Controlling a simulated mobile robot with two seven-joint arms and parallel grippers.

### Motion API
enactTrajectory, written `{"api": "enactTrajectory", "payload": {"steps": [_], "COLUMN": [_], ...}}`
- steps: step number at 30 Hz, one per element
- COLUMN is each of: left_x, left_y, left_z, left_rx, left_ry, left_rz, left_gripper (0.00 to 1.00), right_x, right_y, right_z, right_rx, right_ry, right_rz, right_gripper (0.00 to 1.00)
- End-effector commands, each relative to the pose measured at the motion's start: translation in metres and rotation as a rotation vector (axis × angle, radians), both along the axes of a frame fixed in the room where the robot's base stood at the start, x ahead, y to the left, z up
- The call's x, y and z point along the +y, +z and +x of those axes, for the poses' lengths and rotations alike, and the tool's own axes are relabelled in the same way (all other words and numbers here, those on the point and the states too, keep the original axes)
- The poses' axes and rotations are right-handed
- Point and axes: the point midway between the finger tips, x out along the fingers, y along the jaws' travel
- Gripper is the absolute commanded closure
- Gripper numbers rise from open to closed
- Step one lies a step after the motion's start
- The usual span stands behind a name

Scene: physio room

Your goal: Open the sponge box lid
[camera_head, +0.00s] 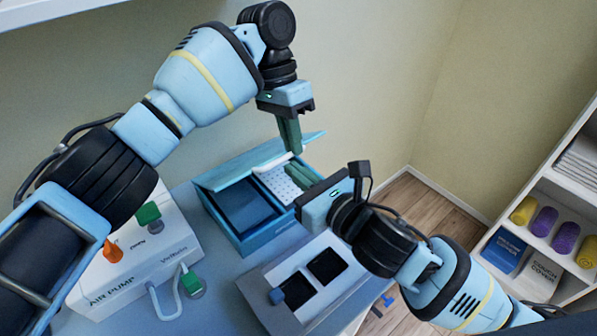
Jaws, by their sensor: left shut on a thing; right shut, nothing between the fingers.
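The sponge box (262,239) is a blue box on the table in the middle of the view. Its blue lid (228,176) is raised and tilted up along the far side. Inside show a dark compartment (245,207) and a white dotted piece (278,182). My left gripper (296,150) points down at the right part of the lid, with its green fingers shut on the lid's edge. My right gripper (298,172) is shut and empty at the right end of the box, its fingers close to the white piece. Whether they touch it I cannot tell.
A white air pump (130,275) with green and orange fittings and a hose stands left of the box. A grey-white case (318,253) with two dark openings sits close in front. A shelf (548,262) with rolls and books stands at the right, beyond open floor.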

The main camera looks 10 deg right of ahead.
Motion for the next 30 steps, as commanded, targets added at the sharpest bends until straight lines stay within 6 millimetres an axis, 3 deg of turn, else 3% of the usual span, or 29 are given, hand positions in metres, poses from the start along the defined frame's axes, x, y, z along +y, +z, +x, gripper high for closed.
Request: {"api": "enactTrajectory", "payload": {"steps": [19,20,24,30], "left_x": [0.003,0.003,0.002,0.001], "left_y": [-0.006,-0.006,-0.005,-0.003], "left_z": [0.001,0.001,0.001,0.001], "left_rx": [0.005,0.005,0.004,0.000], "left_ry": [0.007,0.007,0.005,0.004], "left_rz": [0.009,0.009,0.007,0.004], "left_gripper": [1.00,0.89,0.71,0.68], "right_x": [0.005,0.005,0.005,0.005], "right_y": [0.016,0.016,0.015,0.014], "right_z": [0.008,0.008,0.008,0.008], "right_rx": [-0.005,-0.005,-0.003,0.000], "right_ry": [-0.001,-0.001,-0.001,0.000], "right_rz": [0.003,0.003,0.002,0.001], "right_gripper": [1.00,1.00,1.00,1.00]}}
